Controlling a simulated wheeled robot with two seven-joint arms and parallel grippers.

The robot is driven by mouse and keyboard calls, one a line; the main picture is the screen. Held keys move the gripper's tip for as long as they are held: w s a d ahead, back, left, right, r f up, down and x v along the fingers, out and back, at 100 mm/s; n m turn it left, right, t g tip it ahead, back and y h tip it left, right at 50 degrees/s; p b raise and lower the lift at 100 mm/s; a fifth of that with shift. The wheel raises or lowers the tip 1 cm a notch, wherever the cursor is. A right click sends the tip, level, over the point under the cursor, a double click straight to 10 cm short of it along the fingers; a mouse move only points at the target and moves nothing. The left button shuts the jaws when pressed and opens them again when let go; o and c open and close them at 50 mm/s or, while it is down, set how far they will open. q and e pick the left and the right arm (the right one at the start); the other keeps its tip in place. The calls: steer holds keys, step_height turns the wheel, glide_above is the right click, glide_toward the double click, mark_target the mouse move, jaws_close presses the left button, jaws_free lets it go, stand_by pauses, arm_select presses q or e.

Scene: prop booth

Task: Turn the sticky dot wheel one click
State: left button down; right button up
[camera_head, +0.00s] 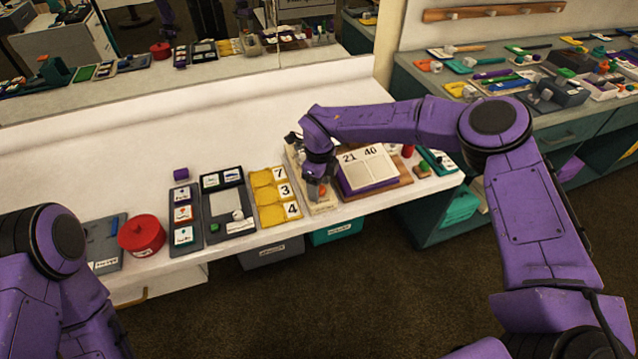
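My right arm reaches over the white counter (240,155), and its gripper (318,190) points down over a narrow cream board (325,208). A small orange-red spot (322,190) shows at the fingertips; I cannot tell whether it is part of the sticky dot wheel or whether the gripper touches it. The gripper and wrist hide much of the board, and no wheel shows clearly. The finger gap is too small to read. My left arm shows at the lower left, with its gripper outside the picture.

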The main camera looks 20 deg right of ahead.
step_height(320, 180, up, 10)
steer(key=b, duration=0.2)
steer(key=shift+r, duration=0.25)
stand_by(0.4)
